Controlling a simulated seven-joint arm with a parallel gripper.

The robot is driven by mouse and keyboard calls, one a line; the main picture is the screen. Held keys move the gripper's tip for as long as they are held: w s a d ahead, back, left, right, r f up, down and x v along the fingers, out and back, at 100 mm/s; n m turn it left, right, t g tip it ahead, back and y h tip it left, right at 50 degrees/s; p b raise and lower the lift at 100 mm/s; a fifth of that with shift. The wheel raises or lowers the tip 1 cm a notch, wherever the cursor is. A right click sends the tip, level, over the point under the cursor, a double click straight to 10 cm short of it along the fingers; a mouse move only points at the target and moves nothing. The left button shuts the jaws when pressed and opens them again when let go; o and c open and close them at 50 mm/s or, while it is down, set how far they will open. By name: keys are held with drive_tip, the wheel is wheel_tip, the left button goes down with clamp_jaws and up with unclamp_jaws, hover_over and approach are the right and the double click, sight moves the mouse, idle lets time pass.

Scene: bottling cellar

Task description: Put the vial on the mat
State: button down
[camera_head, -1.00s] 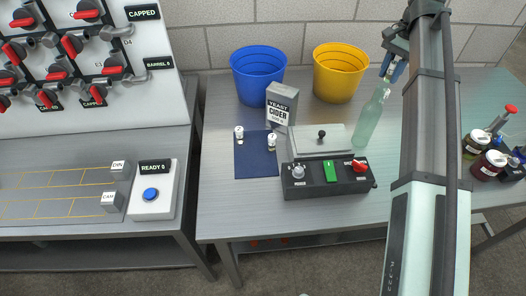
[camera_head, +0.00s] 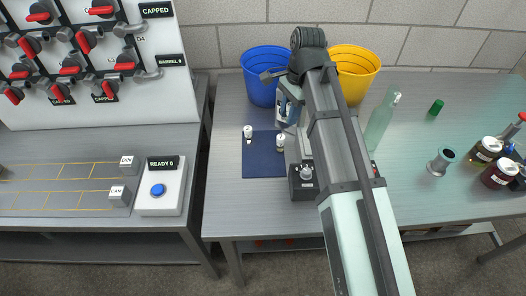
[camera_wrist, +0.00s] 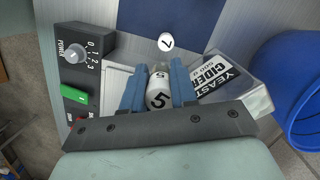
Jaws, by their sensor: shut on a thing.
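My gripper (camera_wrist: 152,88) has blue fingers and is shut on a white vial marked 5 (camera_wrist: 159,95). In the wrist view the vial is between the fingers, close in front of the jaw plate. The dark blue mat (camera_head: 257,160) lies on the table left of the hotplate. Two white-capped vials are at it: one (camera_head: 248,133) toward its left and one (camera_head: 281,142) at its right edge. In the wrist view a vial marked 7 (camera_wrist: 166,42) is at the mat edge. In the head view my arm hides the held vial.
The yeast cider box (camera_wrist: 222,88) is close beside my gripper. A hotplate with a power knob (camera_head: 306,172) sits under my arm. Blue (camera_head: 260,88) and yellow (camera_head: 362,72) buckets stand behind. A green bottle (camera_head: 379,122) is at right. The mat's front is clear.

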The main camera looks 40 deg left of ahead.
hover_over(255, 163)
drive_tip(key=w, duration=0.1)
wheel_tip(255, 163, down, 2)
drive_tip(key=shift+m, duration=0.3)
drive_tip(key=shift+s+d+f, duration=0.1)
drive_tip(key=shift+s+f, duration=0.05)
drive_tip(key=shift+f, duration=2.5)
drive_tip(key=shift+s+f, duration=0.1)
drive_tip(key=shift+f, duration=2.5)
drive_tip(key=shift+f, duration=0.1)
drive_tip(key=c, duration=0.9)
unclamp_jaws()
drive_tip(key=r, duration=0.4)
drive_tip(key=w+r, duration=0.1)
drive_tip(key=r, duration=0.7)
drive_tip(key=shift+w+d, duration=0.3)
drive_tip(key=shift+d, duration=0.05)
